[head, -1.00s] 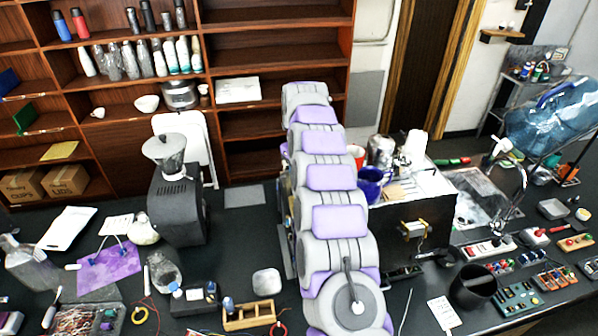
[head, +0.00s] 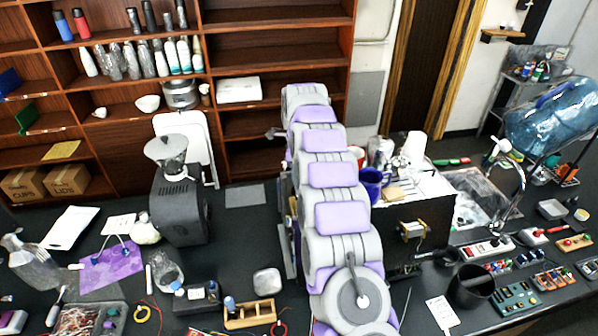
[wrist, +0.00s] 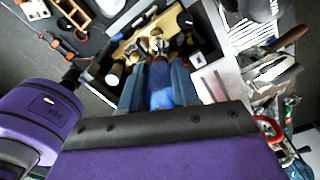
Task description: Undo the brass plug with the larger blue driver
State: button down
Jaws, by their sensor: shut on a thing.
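In the wrist view my gripper (wrist: 160,92) is shut on a blue driver (wrist: 160,85), whose handle lies between the two grey-blue fingers. The driver points away from my wrist, toward the open inside of the brewer (wrist: 118,72). Brass and dark fittings crowd together around its far end. I cannot tell which fitting is the brass plug, or whether the driver's tip touches it. In the head view the brewer (head: 436,222) is a black box right of my arm. My arm hides the gripper and driver there.
A wooden rack (head: 250,318) holding a blue-topped item stands left of my arm. A grey grinder (head: 180,205) is farther left. Mugs and a kettle crowd behind the brewer. A black cup (head: 472,290) and small electronic boards cover the right. A bare bench patch lies front-left of my arm.

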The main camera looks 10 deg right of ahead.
jog(key=shift+s+f+n, duration=0.1)
jog(key=shift+f+n, duration=0.2)
jog(key=shift+n, duration=0.1)
jog(key=n, duration=0.4)
jog(key=shift+a+n+p, duration=0.15)
jog(key=shift+n+p, duration=0.15)
jog(key=shift+n, duration=0.8)
jog(key=n, duration=0.3)
jog(key=shift+a, duration=0.1)
